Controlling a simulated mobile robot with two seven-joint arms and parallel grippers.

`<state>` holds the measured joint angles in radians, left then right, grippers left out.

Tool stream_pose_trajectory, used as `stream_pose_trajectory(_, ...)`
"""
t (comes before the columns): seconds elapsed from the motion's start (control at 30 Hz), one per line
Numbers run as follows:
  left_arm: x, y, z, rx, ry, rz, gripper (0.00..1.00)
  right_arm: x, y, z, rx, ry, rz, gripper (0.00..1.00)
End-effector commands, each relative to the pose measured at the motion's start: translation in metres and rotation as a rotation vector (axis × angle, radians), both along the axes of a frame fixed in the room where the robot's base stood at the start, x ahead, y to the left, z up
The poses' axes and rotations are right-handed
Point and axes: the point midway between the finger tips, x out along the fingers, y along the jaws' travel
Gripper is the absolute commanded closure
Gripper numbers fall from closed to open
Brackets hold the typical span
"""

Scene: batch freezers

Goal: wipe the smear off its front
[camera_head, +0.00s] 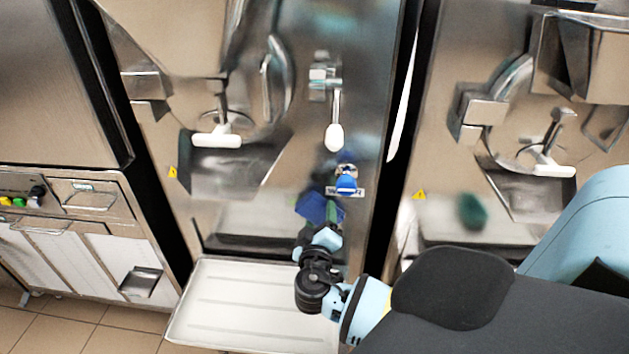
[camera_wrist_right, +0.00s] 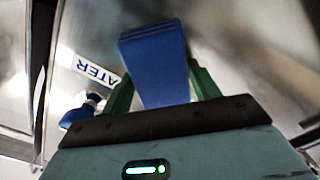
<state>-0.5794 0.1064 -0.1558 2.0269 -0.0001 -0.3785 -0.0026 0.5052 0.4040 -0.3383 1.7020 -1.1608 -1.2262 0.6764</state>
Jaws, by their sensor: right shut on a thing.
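My right gripper (camera_head: 328,218) is shut on a blue cloth or pad (camera_head: 314,208), in front of the lower front of the middle batch freezer (camera_head: 170,130). In the right wrist view the blue pad (camera_wrist_right: 155,65) stands out between the green fingers. I cannot tell whether it touches the steel. A dark green, blurred blotch (camera_head: 472,212) shows on the front of the right freezer (camera_head: 430,150), to the right of my gripper; it looks like a smear. My left gripper is not in view.
A blue water tap (camera_head: 346,183) with a label stands just above my gripper; it also shows in the right wrist view (camera_wrist_right: 83,110). A white-handled lever (camera_head: 335,135) hangs above it. A pale tray (camera_head: 250,305) juts out below. A drawer cabinet (camera_head: 75,230) stands left.

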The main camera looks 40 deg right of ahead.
Motion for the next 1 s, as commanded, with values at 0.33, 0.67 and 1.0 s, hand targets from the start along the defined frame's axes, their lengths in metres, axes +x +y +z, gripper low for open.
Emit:
stream_pose_trajectory(0.33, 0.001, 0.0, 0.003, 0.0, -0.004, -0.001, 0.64, -0.019, -0.015, 0.001, -0.001, -0.002, -0.003, 0.64)
stream_pose_trajectory(0.67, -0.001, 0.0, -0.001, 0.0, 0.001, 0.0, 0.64, -0.018, -0.017, -0.001, 0.001, -0.001, 0.0, 0.64)
stream_pose_trajectory(1.0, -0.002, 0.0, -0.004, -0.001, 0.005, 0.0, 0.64, -0.011, -0.012, 0.0, 0.002, -0.004, -0.001, 0.64)
